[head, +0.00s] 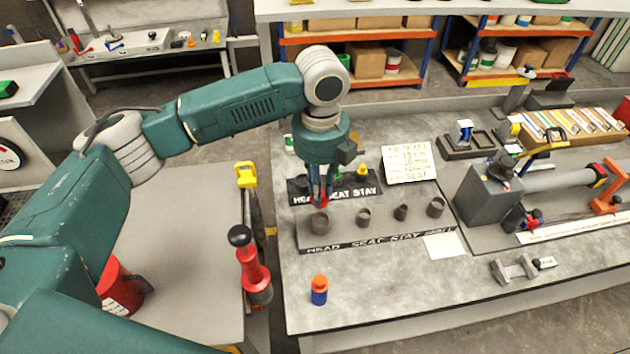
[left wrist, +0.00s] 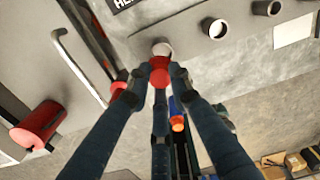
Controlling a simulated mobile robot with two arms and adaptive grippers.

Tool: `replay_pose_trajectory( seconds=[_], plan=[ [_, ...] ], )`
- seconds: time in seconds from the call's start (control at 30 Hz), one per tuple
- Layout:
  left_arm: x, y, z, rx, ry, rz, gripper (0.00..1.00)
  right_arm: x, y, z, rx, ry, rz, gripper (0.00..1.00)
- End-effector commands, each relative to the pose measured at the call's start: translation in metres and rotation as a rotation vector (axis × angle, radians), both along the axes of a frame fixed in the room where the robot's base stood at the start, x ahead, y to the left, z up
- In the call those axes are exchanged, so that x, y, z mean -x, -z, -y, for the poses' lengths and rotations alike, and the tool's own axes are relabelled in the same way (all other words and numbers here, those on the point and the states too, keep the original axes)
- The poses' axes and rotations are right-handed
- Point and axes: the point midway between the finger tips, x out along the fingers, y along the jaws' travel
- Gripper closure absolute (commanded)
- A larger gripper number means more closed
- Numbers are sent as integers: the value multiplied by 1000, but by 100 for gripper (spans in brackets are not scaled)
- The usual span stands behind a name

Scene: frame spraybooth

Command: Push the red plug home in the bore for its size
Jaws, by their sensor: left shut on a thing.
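My left gripper (head: 320,196) points down and is shut on the red plug (left wrist: 159,70). In the head view only a little red shows between the fingertips, just above the leftmost grey bore (head: 320,224). In the left wrist view the plug overlaps the near edge of that bore (left wrist: 162,48); I cannot tell whether they touch. The other bores stand to its right in a row: one (head: 363,218), a narrower one (head: 400,212) and a last one (head: 435,207). They stand on a grey block (head: 342,233) with white lettering. My right gripper is not in view.
A blue plug with an orange top (head: 319,291) stands on the bench (head: 390,290) in front. A second lettered block (head: 300,190) with a yellow plug (head: 361,171) lies behind. A written card (head: 410,165) and a grey vise-like fixture (head: 488,195) are to the right.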

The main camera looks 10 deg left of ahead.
Motion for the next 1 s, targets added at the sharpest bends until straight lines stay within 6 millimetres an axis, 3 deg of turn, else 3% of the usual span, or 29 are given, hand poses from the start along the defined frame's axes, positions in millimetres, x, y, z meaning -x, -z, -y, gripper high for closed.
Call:
replay_pose_trajectory(
  seconds=[0.3, 0.57, 0.77, 1.0],
  plan=[
    [0, -1, 0, 0, -1, 0, 100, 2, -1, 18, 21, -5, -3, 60],
    [0, -4, 0, 0, -11, -1, 100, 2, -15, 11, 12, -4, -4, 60],
    [0, 19, 0, 0, -11, -2, 100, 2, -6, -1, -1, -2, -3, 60],
    [0, 41, 0, 0, -11, -1, 100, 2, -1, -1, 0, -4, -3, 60]
  ],
)
